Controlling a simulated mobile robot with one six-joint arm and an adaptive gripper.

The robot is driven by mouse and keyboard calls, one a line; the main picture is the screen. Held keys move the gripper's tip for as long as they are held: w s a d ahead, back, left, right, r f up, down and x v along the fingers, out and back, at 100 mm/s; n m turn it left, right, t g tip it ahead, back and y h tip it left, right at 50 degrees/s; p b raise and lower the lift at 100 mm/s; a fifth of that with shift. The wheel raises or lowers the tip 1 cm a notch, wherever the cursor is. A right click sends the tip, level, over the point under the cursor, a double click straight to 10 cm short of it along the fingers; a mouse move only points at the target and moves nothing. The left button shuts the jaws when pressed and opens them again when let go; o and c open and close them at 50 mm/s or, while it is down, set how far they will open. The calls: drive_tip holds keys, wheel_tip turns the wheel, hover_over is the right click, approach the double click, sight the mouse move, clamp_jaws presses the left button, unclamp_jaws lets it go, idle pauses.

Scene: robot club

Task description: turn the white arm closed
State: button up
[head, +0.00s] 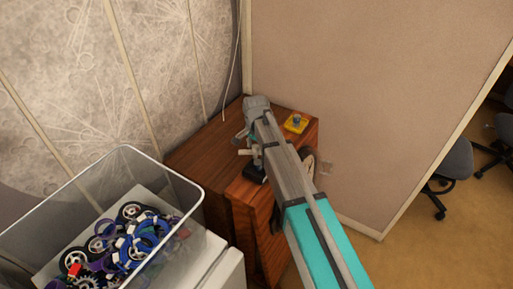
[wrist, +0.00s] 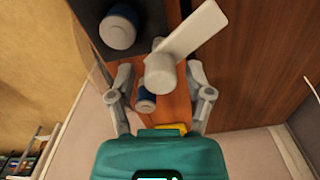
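The white arm (wrist: 195,32) is a flat white bar in the wrist view. It slants up and right from a round pale hub (wrist: 160,76). In the head view a small white piece of it (head: 248,153) shows above a black base, partly hidden by my arm. My gripper (wrist: 160,68) is open, with one finger on each side of the hub and a visible gap on both sides. Whether it is lower than the hub's top is unclear. In the head view my gripper (head: 243,140) is small and partly hidden over the cabinet.
A blue-grey knob (wrist: 119,28) sits on a dark block. A yellow block (head: 296,122) with a blue knob stands on the wooden cabinet (head: 205,150). A clear bin (head: 175,180) of wheels and parts is at left. A partition (head: 370,80) stands behind.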

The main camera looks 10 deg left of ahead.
clamp_jaws()
drive_tip(key=shift+d, duration=0.15)
drive_tip(key=shift+n, duration=0.5)
drive_tip(key=n, duration=0.3)
drive_tip(key=shift+n, duration=0.3)
drive_tip(key=n, duration=0.5)
drive_tip(key=shift+n, duration=0.3)
drive_tip(key=n, duration=0.5)
drive_tip(key=shift+n, duration=2.4)
drive_tip(key=shift+s, duration=0.1)
